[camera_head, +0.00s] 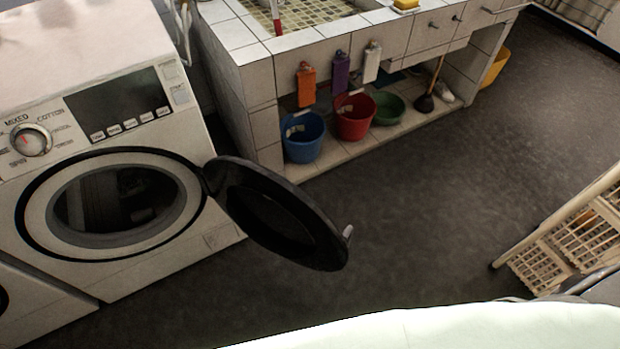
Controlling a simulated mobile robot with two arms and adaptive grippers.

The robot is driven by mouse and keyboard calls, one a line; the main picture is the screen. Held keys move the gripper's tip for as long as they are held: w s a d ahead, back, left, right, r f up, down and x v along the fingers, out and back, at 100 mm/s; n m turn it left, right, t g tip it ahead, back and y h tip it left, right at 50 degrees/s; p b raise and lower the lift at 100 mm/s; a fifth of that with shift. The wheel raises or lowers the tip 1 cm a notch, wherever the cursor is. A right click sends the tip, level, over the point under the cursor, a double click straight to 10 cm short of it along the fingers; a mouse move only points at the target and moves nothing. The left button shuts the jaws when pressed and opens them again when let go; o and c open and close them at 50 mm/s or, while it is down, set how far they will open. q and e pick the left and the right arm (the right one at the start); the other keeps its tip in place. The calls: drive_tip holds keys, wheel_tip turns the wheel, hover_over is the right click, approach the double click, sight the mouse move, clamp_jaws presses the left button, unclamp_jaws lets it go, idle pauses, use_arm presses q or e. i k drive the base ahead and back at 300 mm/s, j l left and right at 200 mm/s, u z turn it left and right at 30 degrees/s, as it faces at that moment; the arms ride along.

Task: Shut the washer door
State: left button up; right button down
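The white washer (40,75) stands at the left with its control panel and dial at the top. Its round drum opening (112,205) is uncovered and dark inside. The black round washer door (278,215) is hinged at the right side of the opening and stands wide open, swung out to the right over the floor. A small light latch piece (347,233) shows at the door's free edge. Neither of my grippers is in view.
A tiled sink counter (345,45) stands behind, with blue, red and green tubs under it and bottles hung on its front. A rack with white baskets (548,262) is at the right. Grey floor (430,210) is clear between. A pale surface (450,328) crosses the bottom.

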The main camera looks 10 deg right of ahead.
sight(278, 214)
drive_tip(key=i+l, duration=0.15)
drive_tip(key=l, duration=0.3)
drive_tip(key=i+l, duration=0.15)
drive_tip(key=l, duration=0.25)
drive_tip(key=i+l+u, duration=0.1)
drive_tip(key=l, duration=0.35)
drive_tip(key=i+l, duration=0.15)
drive_tip(key=l, duration=0.3)
drive_tip(key=i+l, duration=0.15)
drive_tip(key=l, duration=0.3)
drive_tip(key=i+l+u, duration=0.1)
drive_tip(key=l, duration=0.3)
drive_tip(key=u, duration=0.45)
drive_tip(key=l+u, duration=0.15)
drive_tip(key=u, duration=0.3)
drive_tip(key=l+u, duration=0.1)
drive_tip(key=u, duration=0.3)
drive_tip(key=l+u, duration=0.1)
drive_tip(key=u, duration=0.35)
drive_tip(key=k+j+u, duration=0.1)
drive_tip(key=j+u, duration=0.2)
drive_tip(key=j, duration=0.15)
